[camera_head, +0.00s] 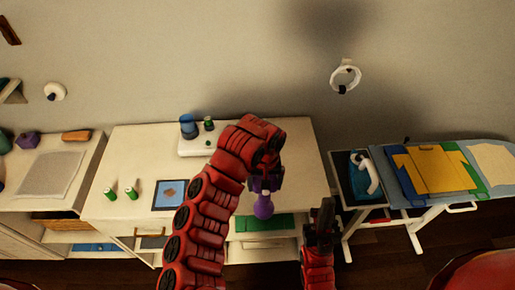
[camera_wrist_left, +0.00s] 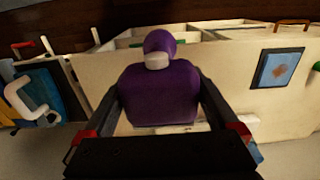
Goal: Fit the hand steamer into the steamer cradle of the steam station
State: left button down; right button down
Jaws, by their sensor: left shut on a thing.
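My left gripper (camera_head: 264,184) is shut on a purple object, likely the hand steamer (camera_head: 263,206), held above the front of the white cabinet. In the left wrist view the purple object (camera_wrist_left: 158,92) has a broad body between the fingers, a pale grey neck and a rounded purple end. In the head view the rounded end points down. A white curved piece (camera_head: 371,177), possibly the steamer cradle, sits on a dark and blue stand (camera_head: 343,172) to the right. My right gripper (camera_head: 322,222) is raised and appears empty; its finger gap is unclear.
The white cabinet top (camera_head: 128,155) carries a white base with a blue container (camera_head: 188,126), small green items and a framed blue panel (camera_head: 169,195). An ironing board (camera_head: 470,150) with folded yellow clothes (camera_head: 437,169) stands right. A white ring (camera_head: 346,78) hangs on the wall.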

pick_arm(q)
jog(key=shift+w+a+f+b, duration=0.15)
jog(key=shift+w+b, duration=0.2)
jog(key=shift+b, duration=0.05)
jog(key=w+a+b, duration=0.6)
jog(key=a+b, duration=0.3)
jog(key=a, duration=0.2)
jog(key=w+a+b, duration=0.7)
jog(key=a+b, duration=0.2)
jog(key=a, duration=0.2)
jog(key=shift+f, duration=0.45)
jog(key=shift+w+d, duration=0.1)
jog(key=shift+w, duration=0.05)
